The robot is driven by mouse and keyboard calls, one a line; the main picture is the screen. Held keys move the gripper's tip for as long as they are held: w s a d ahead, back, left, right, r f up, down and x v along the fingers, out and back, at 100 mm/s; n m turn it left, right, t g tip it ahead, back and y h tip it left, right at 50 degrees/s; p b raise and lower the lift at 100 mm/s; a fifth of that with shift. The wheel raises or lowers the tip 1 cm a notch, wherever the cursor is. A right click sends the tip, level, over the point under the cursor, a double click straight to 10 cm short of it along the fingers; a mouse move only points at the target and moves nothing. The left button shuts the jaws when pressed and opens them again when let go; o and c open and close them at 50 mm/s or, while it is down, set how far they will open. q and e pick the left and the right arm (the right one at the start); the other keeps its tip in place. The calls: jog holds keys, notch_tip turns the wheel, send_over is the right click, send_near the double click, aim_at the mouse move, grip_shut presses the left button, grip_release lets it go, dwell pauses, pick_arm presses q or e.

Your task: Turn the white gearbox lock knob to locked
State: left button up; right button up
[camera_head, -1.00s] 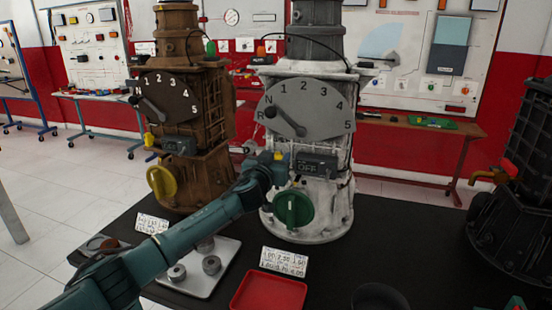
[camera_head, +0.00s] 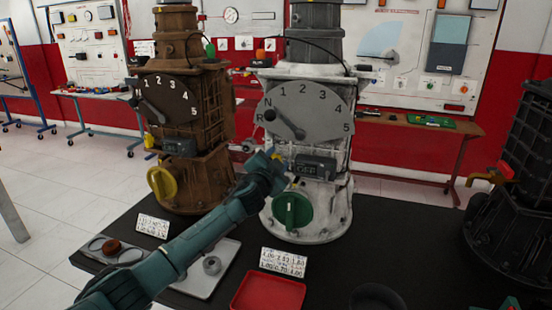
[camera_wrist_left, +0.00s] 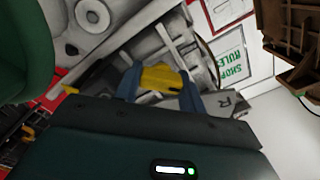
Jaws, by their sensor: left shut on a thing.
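The white gearbox (camera_head: 335,205) stands upright on the black table, with a grey numbered dial plate (camera_head: 315,100), a small "OFF" display and a green round handle (camera_head: 292,211). My left gripper (camera_head: 277,165) is at the left side of its front, just below the dial. In the left wrist view its two blue fingers (camera_wrist_left: 158,84) are shut on the yellow lock knob (camera_wrist_left: 162,78). In the head view the gripper mostly hides this knob, so its exact angle is hard to tell. My right gripper is out of view.
A brown gearbox (camera_head: 190,110) with a yellow handle (camera_head: 161,182) stands close on the left. A red tray (camera_head: 268,291), a label card (camera_head: 284,262) and a pale tray (camera_head: 218,278) lie in front. A black gearbox (camera_head: 515,190) stands at the right.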

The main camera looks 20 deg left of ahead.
pick_arm(q)
jog(key=m+p, duration=0.1)
jog(key=m, duration=0.3)
jog(key=shift+m, duration=0.3)
jog(key=shift+f+m+p, duration=0.2)
jog(key=shift+m+p, duration=0.25)
jog(key=shift+m, duration=1.55)
jog(key=o, duration=1)
jog(key=shift+s, duration=0.1)
jog(key=s, duration=1.3)
jog(key=shift+a, duration=0.15)
